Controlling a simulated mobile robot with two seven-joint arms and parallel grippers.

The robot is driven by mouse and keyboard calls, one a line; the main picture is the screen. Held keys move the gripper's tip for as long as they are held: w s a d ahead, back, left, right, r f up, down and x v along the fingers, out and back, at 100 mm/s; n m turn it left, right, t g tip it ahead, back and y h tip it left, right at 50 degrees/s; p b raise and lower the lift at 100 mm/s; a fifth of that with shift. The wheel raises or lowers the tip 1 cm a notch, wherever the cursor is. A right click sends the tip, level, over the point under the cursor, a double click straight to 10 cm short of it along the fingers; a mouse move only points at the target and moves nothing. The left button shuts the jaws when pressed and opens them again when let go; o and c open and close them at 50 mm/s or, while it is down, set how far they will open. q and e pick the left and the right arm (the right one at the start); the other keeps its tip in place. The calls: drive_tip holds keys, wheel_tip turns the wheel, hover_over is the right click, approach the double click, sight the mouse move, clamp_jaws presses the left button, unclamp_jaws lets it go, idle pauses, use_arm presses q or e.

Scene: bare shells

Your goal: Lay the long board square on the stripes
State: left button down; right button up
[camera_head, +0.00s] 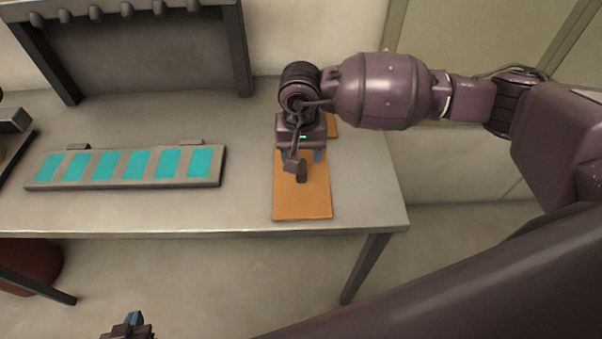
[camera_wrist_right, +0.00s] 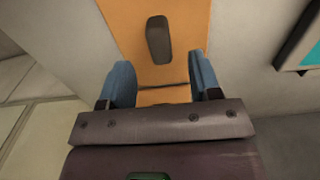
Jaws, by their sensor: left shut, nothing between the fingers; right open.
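The long board (camera_head: 302,205) is orange and lies on the table near its right end, its length running from the front edge toward the back. A dark upright handle (camera_head: 301,174) stands on it; the handle also shows in the right wrist view (camera_wrist_right: 158,40). My right gripper (camera_head: 301,157) is open above the board, its blue fingers apart, with the handle just beyond the fingertips and not gripped. The stripes (camera_head: 138,164) are teal, on a grey slab at the left. My left gripper (camera_head: 130,324) is shut and empty at the bottom edge, partly cut off.
The grey table (camera_head: 245,140) is bare between the slab and the board. A dark rack with pegs (camera_head: 125,10) stands behind. A dark object (camera_head: 14,122) is at the far left.

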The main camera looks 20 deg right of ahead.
sight(301, 165)
drive_tip(key=shift+f, duration=0.5)
drive_tip(key=shift+w+d+f+p, duration=0.1)
drive_tip(key=shift+f+p, duration=0.3)
drive_tip(key=shift+f, duration=2)
use_arm(q)
drive_tip(key=shift+w+d+r, duration=0.1)
drive_tip(key=shift+w+r, duration=0.5)
drive_tip(key=shift+r, duration=0.25)
drive_tip(key=shift+s+f, duration=0.25)
drive_tip(key=shift+s, duration=0.05)
use_arm(e)
clamp_jaws()
